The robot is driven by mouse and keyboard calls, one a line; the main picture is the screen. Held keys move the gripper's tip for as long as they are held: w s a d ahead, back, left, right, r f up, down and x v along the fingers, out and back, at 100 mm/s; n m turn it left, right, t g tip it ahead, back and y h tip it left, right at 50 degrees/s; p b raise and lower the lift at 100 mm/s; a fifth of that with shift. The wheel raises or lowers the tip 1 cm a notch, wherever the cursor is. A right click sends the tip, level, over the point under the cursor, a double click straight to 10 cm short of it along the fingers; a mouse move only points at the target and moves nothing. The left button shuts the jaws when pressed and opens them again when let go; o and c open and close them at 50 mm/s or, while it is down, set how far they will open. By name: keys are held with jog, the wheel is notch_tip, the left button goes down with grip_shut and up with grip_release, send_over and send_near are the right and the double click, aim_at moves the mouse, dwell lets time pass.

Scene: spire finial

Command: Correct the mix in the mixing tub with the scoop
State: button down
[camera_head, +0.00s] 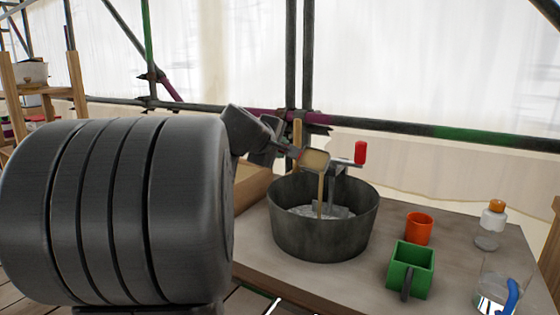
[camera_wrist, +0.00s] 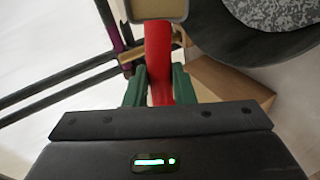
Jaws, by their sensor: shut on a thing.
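My gripper (camera_head: 287,147) is above the back left of the dark mixing tub (camera_head: 290,235). Its green fingers (camera_wrist: 159,80) are shut on the red handle (camera_wrist: 158,48) of the scoop. The scoop's head (camera_head: 315,160) is over the tub and looks tan inside; its near edge also shows at the top of the wrist view (camera_wrist: 158,10). A narrow tan streak (camera_head: 320,192) runs from the scoop down to the mix; it looks like falling material, but I cannot be sure. Grey, speckled mix (camera_wrist: 270,12) lies in the tub (camera_head: 302,212).
A metal piece with a red grip (camera_head: 360,152) stands at the tub's back rim. On the board (camera_head: 345,285) to the right are an orange cup (camera_head: 418,228), a green box-shaped cup (camera_head: 411,265), an orange-capped bottle (camera_head: 493,220) and a clear container (camera_head: 500,285). Scaffold poles run behind.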

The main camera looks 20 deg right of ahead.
jog(key=shift+s+a+f+t+h+b, duration=0.15)
jog(key=shift+f+t+h+b, duration=0.4)
jog(key=shift+b, duration=2.9)
jog(key=shift+s+r+m+t+h+b, duration=0.2)
jog(key=shift+m+t+h+b, duration=0.3)
jog(key=shift+h+b, duration=0.4)
jog(key=shift+a+f+h, duration=0.1)
jog(key=shift+a+h, duration=0.1)
jog(key=shift+h, duration=0.05)
jog(key=shift+w+t, duration=0.1)
jog(key=shift+t, duration=0.15)
